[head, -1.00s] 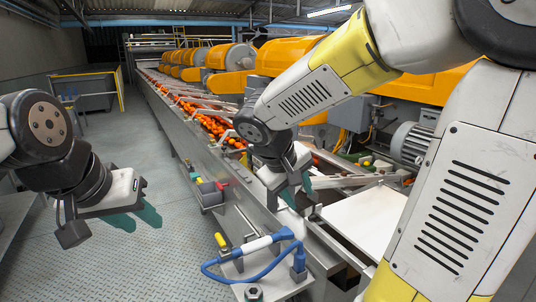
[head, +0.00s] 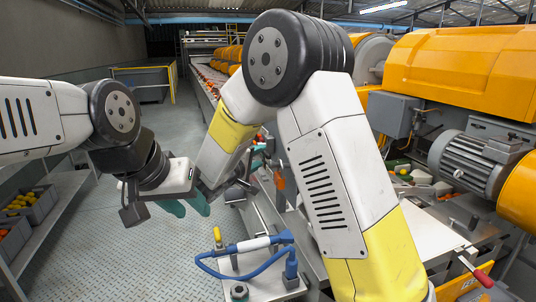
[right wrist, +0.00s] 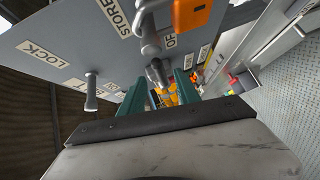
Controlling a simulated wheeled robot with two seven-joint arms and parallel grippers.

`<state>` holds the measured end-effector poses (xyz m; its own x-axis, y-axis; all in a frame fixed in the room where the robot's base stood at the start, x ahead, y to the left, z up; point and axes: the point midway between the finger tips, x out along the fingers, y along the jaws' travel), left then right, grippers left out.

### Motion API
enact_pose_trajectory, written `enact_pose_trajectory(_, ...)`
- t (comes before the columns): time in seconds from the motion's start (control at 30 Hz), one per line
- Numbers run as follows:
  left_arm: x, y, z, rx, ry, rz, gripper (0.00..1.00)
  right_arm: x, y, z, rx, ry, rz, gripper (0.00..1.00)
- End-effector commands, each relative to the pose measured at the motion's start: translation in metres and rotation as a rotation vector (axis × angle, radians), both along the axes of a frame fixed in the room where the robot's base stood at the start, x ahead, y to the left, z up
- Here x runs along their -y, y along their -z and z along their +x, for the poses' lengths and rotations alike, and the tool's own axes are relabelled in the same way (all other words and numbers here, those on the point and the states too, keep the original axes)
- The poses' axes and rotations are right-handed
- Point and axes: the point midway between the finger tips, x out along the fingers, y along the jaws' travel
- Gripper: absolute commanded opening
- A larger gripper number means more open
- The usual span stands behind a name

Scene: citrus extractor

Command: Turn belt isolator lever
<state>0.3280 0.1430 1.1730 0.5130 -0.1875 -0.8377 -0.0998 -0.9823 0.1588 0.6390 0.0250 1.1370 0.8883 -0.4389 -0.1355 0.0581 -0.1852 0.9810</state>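In the right wrist view, a grey panel (right wrist: 65,50) carries the labels LOCK, STORE and OFF. A metal rod with a rounded end (right wrist: 157,72) stands out from it near OFF; I cannot tell for sure that it is the isolator lever. My right gripper (right wrist: 168,90) is open, its green fingers apart, with the rod's end just beyond or between them; contact is unclear. An orange block (right wrist: 192,14) with a grey loop is at the panel's top. My left gripper (head: 185,204) is open and empty above the floor.
A metal peg (right wrist: 92,90) juts from the panel. In the head view, a blue hose fitting (head: 265,252) stands at the front, a red-tipped handle (head: 480,276) at lower right, and a shelf with crates (head: 38,208) at left. The floor (head: 150,255) is clear.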

Motion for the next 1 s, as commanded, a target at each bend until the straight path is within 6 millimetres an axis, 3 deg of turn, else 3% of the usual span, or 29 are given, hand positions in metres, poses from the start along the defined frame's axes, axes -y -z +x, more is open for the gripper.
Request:
enact_pose_trajectory(0.3, 0.000, 0.000, 0.000, 0.000, 0.000, 0.000, 0.36, 0.021, 0.006, 0.040, -0.002, 0.004, 0.000, 0.39)
enact_pose_trajectory(0.67, 0.000, 0.000, 0.000, 0.000, 0.000, 0.000, 0.36, 0.024, 0.007, 0.046, -0.003, 0.003, 0.000, 0.39)
enact_pose_trajectory(0.87, 0.000, 0.000, 0.000, 0.000, 0.000, 0.000, 0.36, 0.024, 0.007, 0.046, -0.003, 0.003, 0.000, 0.01)
enact_pose_trajectory(1.0, 0.000, 0.000, 0.000, 0.000, 0.000, 0.000, 0.36, 0.024, 0.007, 0.046, -0.003, 0.003, 0.000, 0.00)
